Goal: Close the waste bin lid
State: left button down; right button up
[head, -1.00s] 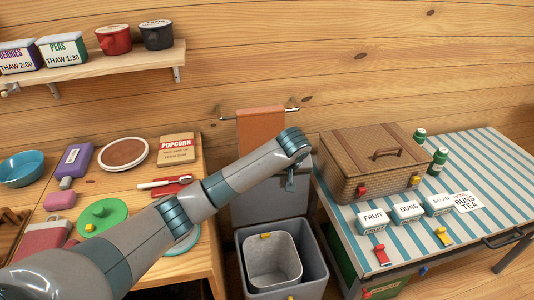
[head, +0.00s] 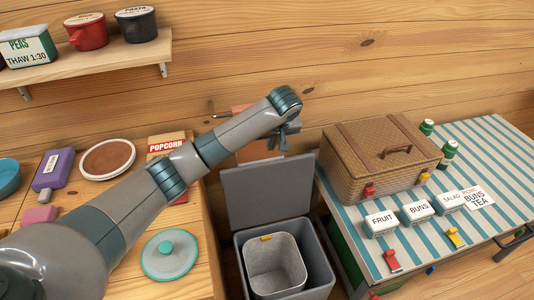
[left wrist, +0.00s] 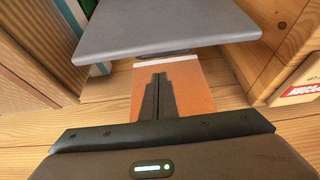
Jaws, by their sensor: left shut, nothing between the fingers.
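The grey waste bin (head: 322,262) stands on the floor between the two tables. Its grey lid (head: 262,196) is open and stands upright behind the opening. A lighter grey inner bucket (head: 273,268) with a yellow tab sits inside the bin. My left gripper (head: 283,139) is shut and empty, above the lid's top edge and near the wall. In the left wrist view, its closed fingers (left wrist: 158,90) show against an orange towel, with the flat grey lid (left wrist: 165,28) close by, apart from the fingers. My right gripper is not in view.
The orange towel (head: 248,152) hangs on a wall rail behind the bin. A wicker basket (head: 365,160) sits on the striped table (head: 480,130) at right. The wooden counter (head: 205,280) with a green-rimmed lid (head: 169,256) is at left.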

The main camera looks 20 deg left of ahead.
pick_arm(q)
jog(key=shift+p+x, duration=1.05)
jog(key=shift+x, duration=4)
jog(key=shift+d, duration=0.1)
